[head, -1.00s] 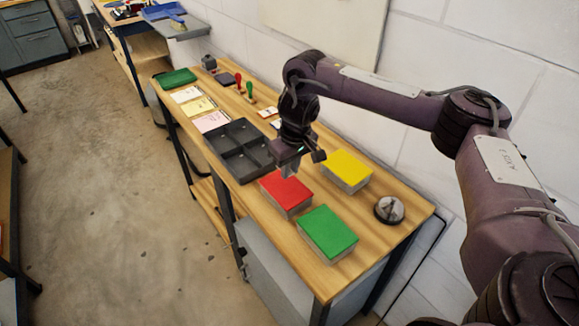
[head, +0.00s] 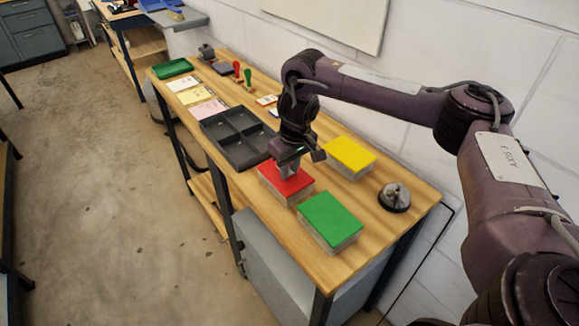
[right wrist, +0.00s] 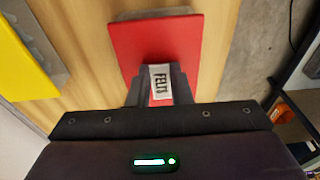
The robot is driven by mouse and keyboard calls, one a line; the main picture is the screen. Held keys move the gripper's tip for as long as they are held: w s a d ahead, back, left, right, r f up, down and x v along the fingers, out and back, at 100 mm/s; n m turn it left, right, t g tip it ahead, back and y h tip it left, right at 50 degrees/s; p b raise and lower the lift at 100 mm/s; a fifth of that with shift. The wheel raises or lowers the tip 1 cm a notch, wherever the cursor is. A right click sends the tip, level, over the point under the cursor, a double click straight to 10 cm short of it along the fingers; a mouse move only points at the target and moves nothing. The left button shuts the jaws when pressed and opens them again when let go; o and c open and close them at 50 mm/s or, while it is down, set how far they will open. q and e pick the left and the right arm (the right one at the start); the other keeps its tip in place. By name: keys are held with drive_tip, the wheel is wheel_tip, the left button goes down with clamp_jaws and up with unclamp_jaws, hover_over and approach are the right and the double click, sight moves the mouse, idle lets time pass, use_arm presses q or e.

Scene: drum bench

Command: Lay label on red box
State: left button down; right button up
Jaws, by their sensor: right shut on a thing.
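The red box (head: 292,186) has a red lid and pale sides and stands on the wooden bench between the green box and the tray. In the right wrist view its red lid (right wrist: 185,40) lies right below my fingers. My right gripper (head: 287,173) is over the lid, pointing down. It is shut on a white label (right wrist: 160,84) that reads "FELTS", held between the fingertips over the lid's near part. I cannot tell whether the label touches the lid. The label is hidden in the head view. My left gripper is not in view.
A green box (head: 330,220) stands in front and a yellow box (head: 350,155) behind to the right. A round metal object (head: 395,197) is near the bench's right end. A dark divided tray (head: 235,140), paper pads and stamps (head: 243,76) stand to the left.

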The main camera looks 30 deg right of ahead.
drive_tip(key=o, duration=0.7)
drive_tip(key=shift+r, duration=0.1)
drive_tip(key=r+p, duration=0.2)
drive_tip(key=r, duration=0.2)
drive_tip(key=r+p, duration=0.3)
drive_tip(key=r, duration=0.1)
drive_tip(key=s+r+p, duration=0.1)
drive_tip(key=r+p, duration=0.2)
drive_tip(key=r, duration=0.1)
drive_tip(key=shift+d+r, duration=0.2)
drive_tip(key=shift+r, duration=0.1)
idle(1.1)
